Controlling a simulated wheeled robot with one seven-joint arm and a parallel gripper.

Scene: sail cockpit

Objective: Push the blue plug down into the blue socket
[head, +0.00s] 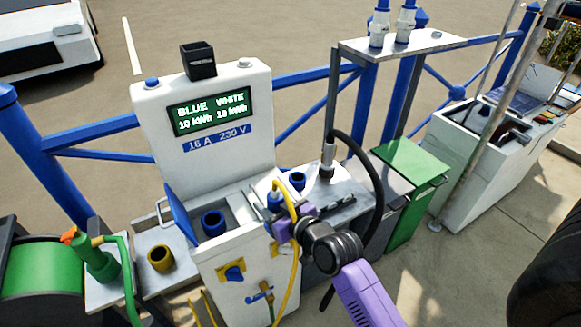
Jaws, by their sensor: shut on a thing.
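The blue socket (213,224) is a round, dark-centred blue ring on the pedestal's ledge, with a raised blue flap (182,212) at its left. My gripper (273,213) is to the right of the socket, shut on the blue plug (275,195). A yellow cable (291,205) loops over the plug and hangs down the pedestal's front. The plug is apart from the socket. Its lower end is largely hidden by the gripper, so its exact tilt is hard to tell.
The white pedestal (155,125) rises behind the socket, its display reading BLUE and WHITE. Another blue ring (297,180) and a black hose (376,190) are right of the gripper. A yellow ring (160,258) and a green nozzle (97,262) are left. A green-lidded box (410,160) stands further right.

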